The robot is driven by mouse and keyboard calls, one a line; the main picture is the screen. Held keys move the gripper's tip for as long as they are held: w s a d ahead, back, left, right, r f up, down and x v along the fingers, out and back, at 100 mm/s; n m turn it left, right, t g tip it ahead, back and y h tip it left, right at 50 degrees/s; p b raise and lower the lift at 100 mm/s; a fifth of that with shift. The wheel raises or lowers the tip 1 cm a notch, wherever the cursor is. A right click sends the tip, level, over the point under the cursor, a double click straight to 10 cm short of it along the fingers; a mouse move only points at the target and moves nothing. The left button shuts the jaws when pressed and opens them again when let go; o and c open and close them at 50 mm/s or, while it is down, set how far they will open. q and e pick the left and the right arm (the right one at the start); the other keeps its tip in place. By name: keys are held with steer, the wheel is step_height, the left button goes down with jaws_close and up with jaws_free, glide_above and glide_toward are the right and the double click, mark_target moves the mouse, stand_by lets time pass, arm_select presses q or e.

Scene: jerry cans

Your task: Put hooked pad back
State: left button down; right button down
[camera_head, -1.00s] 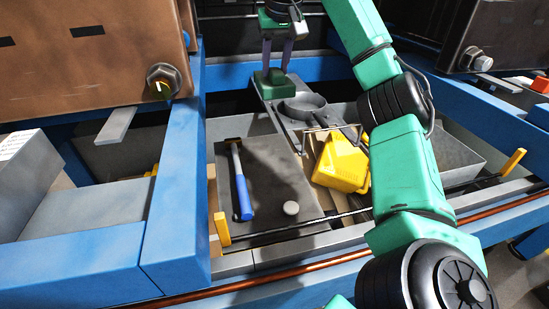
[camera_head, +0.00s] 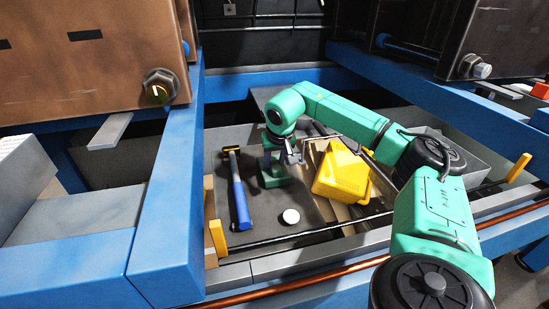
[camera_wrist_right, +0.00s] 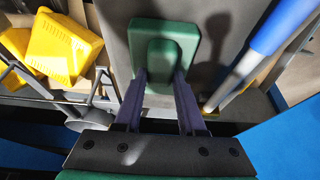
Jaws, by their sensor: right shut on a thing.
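The green pad (camera_head: 272,178) is in my right gripper (camera_head: 282,155), over the dark grey panel (camera_head: 255,232) just right of the blue-handled hammer (camera_head: 240,195). In the right wrist view, the gripper's two fingers (camera_wrist_right: 160,80) are shut on the raised middle part of the green pad (camera_wrist_right: 182,32). The pad looks roughly level. I cannot tell whether it touches the panel or hovers just above it. No hook can be made out on it. My left gripper is not in view.
A yellow jerry can (camera_head: 342,175) lies right of the pad. A dark rod (camera_head: 310,231) with a yellow end post (camera_head: 217,238) crosses the front. Blue beams (camera_head: 170,190) flank the bay.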

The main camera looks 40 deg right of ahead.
mark_target(272, 162)
steer(key=shift+f, duration=0.15)
steer(key=c, duration=0.5)
jaws_free()
steer(key=shift+f+b, duration=0.2)
steer(key=shift+b, duration=0.4)
steer(key=v, duration=0.1)
steer(key=b+v, duration=0.1)
steer(key=v, duration=0.3)
steer(key=shift+w+a+r, duration=0.15)
steer(key=shift+w+r, duration=0.05)
steer(key=shift+r, duration=0.05)
steer(key=v, duration=0.9)
steer(key=shift+r, duration=0.2)
steer(key=shift+s, duration=0.15)
